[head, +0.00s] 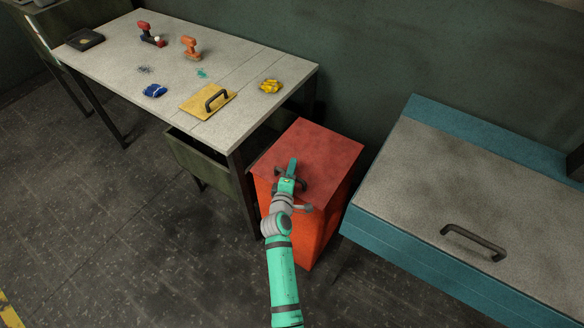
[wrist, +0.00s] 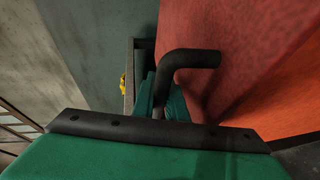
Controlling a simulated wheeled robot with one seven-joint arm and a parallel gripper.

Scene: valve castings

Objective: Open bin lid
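The bin (head: 286,220) is an orange-red box in the middle of the head view, between the workbench and a teal chest. Its red lid (head: 325,150) lies flat on top, apparently closed. A dark bar handle (head: 305,181) sits near the lid's front, partly hidden by my gripper. In the wrist view the black bent handle (wrist: 190,58) rises beside the red lid (wrist: 235,75). My gripper (head: 291,170) is at the handle. In the wrist view its green fingers (wrist: 161,104) lie on both sides of the bar and appear shut on it.
A workbench (head: 240,75) stands left, carrying drills, gloves and a yellow handled plate (head: 200,104). The teal chest (head: 420,170) with its own dark handle (head: 474,240) stands close on the right. A green wall is behind. Open floor (head: 150,230) lies at front left.

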